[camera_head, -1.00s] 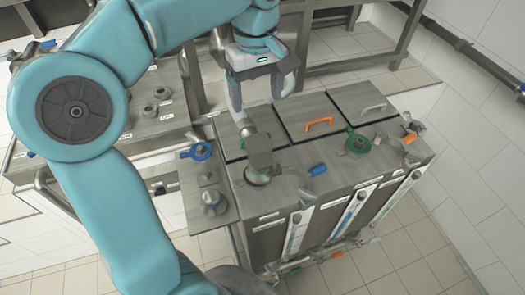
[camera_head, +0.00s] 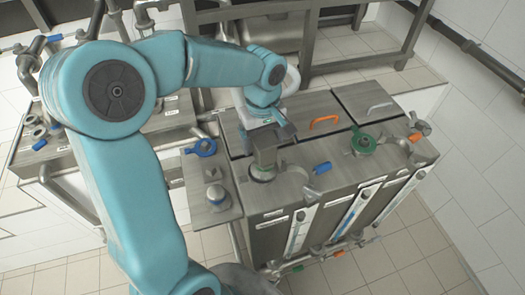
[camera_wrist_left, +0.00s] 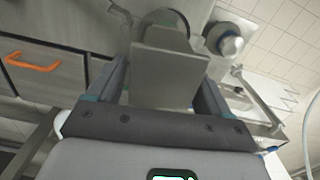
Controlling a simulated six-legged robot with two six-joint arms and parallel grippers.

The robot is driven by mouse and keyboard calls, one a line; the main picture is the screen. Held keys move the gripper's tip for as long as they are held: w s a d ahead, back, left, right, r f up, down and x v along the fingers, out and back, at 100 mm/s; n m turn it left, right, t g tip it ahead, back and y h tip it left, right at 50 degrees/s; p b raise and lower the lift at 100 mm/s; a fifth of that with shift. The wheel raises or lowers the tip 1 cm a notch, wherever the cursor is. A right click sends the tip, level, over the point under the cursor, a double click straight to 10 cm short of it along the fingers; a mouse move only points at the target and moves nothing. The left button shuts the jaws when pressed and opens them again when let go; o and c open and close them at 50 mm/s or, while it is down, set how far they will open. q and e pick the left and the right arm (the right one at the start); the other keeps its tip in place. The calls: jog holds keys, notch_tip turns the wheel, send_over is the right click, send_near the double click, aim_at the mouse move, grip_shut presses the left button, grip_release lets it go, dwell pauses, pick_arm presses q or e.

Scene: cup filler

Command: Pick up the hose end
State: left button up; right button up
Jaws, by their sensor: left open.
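The hose end appears to be the grey, block-like fitting (camera_head: 264,157) standing on a round port at the left end of the tank top. In the left wrist view the grey block (camera_wrist_left: 162,78) lies between my two fingers. My left gripper (camera_head: 266,136) points down over it in the head view, its fingers partly hidden. In the left wrist view my left gripper (camera_wrist_left: 160,88) is open, with a finger on each side of the block. I cannot tell whether either finger touches it. My right gripper is not in view.
The tank top (camera_head: 345,172) also carries a green ring valve (camera_head: 363,144), a blue-handled valve (camera_head: 321,168) and an orange lid handle (camera_head: 324,122).

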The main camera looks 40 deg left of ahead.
pick_arm(q)
jog(key=shift+s, duration=0.2)
jog(key=shift+w+d, duration=0.1)
jog(key=shift+w, duration=0.05)
jog(key=c, duration=0.7)
grip_shut()
jog(key=shift+r, duration=0.1)
